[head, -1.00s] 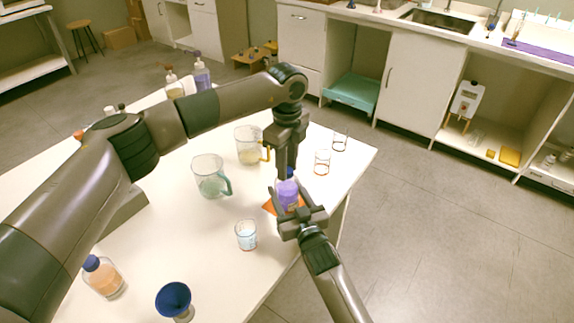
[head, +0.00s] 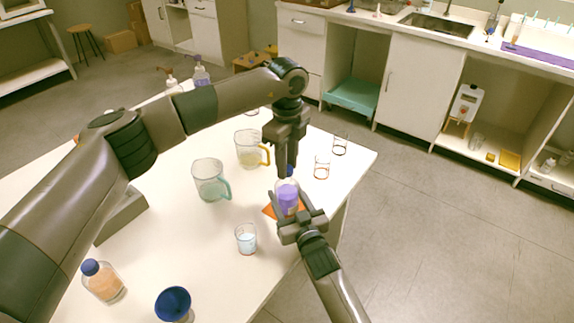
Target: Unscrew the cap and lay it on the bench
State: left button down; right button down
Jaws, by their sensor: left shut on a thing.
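A bottle with purple contents (head: 287,196) stands upright near the table's right edge, over an orange mat (head: 268,211). My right gripper (head: 290,197) comes from the front with a finger on each side of the bottle and appears shut on it. My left gripper (head: 287,172) points straight down over the bottle's top and is shut on a blue cap (head: 291,173), mostly hidden by its fingers. I cannot tell whether the cap is still in contact with the bottle neck.
A green jug (head: 208,183), an amber jug (head: 248,150) and a small beaker (head: 246,240) stand close by. Two glass rings or beakers (head: 322,168) are behind right. A peach bottle (head: 102,282) and a blue funnel-like cup (head: 173,303) are in front. White table is bare between them.

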pick_arm(q)
jog(key=shift+r, duration=0.15)
jog(key=shift+r, duration=1.9)
pick_arm(e)
jog(key=c, duration=0.6)
grip_release()
jog(key=shift+c, duration=0.2)
pick_arm(q)
jog(key=shift+f+b, duration=0.5)
jog(key=shift+f, duration=0.05)
pick_arm(e)
jog(key=v, duration=1.2)
